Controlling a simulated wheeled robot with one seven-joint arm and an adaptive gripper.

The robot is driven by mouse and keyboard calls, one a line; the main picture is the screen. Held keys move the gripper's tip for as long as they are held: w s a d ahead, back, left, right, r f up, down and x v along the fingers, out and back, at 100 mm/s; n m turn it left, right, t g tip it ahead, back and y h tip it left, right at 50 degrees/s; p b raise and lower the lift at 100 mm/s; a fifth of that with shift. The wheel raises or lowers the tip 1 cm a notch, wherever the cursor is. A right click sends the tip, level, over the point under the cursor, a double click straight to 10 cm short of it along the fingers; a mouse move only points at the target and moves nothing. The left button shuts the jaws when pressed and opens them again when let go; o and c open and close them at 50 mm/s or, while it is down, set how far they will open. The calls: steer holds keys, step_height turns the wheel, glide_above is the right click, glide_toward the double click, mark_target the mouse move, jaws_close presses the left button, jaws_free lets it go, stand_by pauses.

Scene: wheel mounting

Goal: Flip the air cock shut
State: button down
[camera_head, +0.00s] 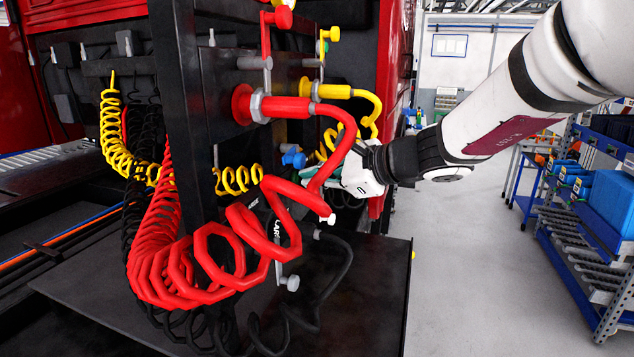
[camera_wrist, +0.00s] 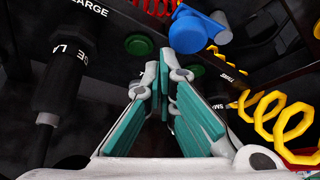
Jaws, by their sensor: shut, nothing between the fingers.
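My gripper (camera_head: 336,176) is in the middle of the head view, partly hidden behind the red coiled hose (camera_head: 262,230). In the wrist view my gripper (camera_wrist: 165,62) is shut, its teal-padded fingers together at the tips and empty. A blue fitting (camera_head: 293,158), which may be the air cock, sits on the dark panel; in the wrist view it shows as a blue knob (camera_wrist: 195,30) just beyond the fingertips, apparently apart from them. A red-knobbed lever (camera_head: 283,18) and a yellow-knobbed lever (camera_head: 330,34) stand upright above the red and yellow couplings.
Yellow coils (camera_head: 122,140) and black hoses hang from the dark frame. In the wrist view a black connector (camera_wrist: 68,75) is at left and a yellow coil (camera_wrist: 285,120) at right. A blue rack (camera_head: 600,220) stands far right. The grey floor between is clear.

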steer(key=shift+s+r, duration=0.2)
steer(key=shift+r, duration=0.2)
steer(key=shift+a+r, duration=0.1)
steer(key=shift+r, duration=0.05)
stand_by(0.4)
